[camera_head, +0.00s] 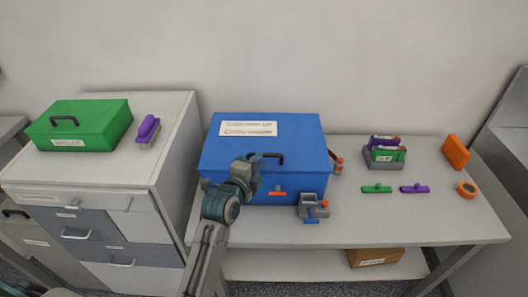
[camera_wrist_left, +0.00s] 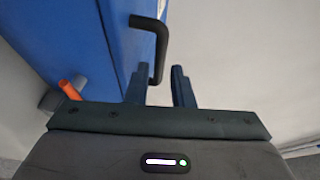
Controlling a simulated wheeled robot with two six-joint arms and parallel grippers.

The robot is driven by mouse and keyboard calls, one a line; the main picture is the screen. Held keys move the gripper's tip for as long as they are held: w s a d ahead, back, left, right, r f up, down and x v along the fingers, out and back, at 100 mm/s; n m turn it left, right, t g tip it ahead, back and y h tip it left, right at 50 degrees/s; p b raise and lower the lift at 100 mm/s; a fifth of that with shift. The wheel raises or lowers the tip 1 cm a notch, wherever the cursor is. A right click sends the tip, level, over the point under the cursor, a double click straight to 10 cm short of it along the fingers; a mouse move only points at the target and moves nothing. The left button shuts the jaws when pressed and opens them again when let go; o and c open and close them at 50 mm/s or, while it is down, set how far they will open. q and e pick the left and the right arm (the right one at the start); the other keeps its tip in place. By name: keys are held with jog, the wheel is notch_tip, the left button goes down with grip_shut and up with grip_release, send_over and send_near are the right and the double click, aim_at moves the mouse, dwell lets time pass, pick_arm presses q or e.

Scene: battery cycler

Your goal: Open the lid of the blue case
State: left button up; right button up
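The blue case (camera_head: 222,158) stands on the white table with its lid shut. A white label is on the lid. Its black handle (camera_head: 274,155) is at the lid's front edge, and an orange latch (camera_head: 278,194) is on the front. My left gripper (camera_head: 250,158) is at the case's front, beside the left part of the handle. In the left wrist view the two fingers (camera_wrist_left: 160,88) are apart, and the near end of the black handle (camera_wrist_left: 160,40) reaches into the gap between them. Contact cannot be told. My right gripper is not in view.
A grey holder with a blue part (camera_head: 312,207) stands close to the case's front right. A green case (camera_head: 88,124) and a purple brush (camera_head: 147,130) are on the cabinet at left. Racked items (camera_head: 385,152) and an orange tape roll (camera_head: 467,189) are at right. The table's front right is clear.

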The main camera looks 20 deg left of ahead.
pick_arm(q)
jog(key=shift+p+x, duration=0.6)
jog(key=shift+x, duration=2)
grip_shut()
